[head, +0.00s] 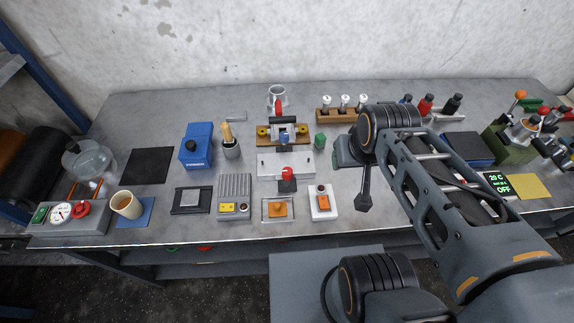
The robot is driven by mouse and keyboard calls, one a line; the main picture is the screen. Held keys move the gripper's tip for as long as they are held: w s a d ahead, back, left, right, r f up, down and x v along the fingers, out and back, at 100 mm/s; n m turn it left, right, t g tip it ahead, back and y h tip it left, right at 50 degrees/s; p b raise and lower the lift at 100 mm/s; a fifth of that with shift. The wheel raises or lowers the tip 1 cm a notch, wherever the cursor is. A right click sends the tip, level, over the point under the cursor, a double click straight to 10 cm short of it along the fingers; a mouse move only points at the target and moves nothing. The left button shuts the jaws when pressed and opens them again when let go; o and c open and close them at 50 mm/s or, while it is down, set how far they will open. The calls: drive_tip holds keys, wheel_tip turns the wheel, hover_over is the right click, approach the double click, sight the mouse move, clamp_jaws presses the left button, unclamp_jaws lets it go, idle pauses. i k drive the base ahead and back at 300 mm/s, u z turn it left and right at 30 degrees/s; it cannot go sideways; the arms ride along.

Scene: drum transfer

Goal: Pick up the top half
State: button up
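I cannot tell for sure which thing is the top half. A wooden-based fixture (262,139) with yellow knobs and a blue-grey middle piece stands at the back centre of the bench. In front of it is a light metal block (270,166), with a dark piece with a red knob (287,180) at its front edge. An orange piece in a small metal frame (278,209) lies nearer the front. My gripper (364,202) hangs to the right of these, pointing down, apart from them. Its fingers are small and dark, so their opening is unclear. No held thing shows.
My arm hides part of the right side. Bare bench shows at the back left.

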sight(283, 125)
drive_tip(key=z, duration=0.1)
drive_tip(key=k, duration=1.1)
drive_tip(key=u, duration=0.75)
drive_tip(key=i, duration=1.15)
drive_tip(key=z, duration=0.65)
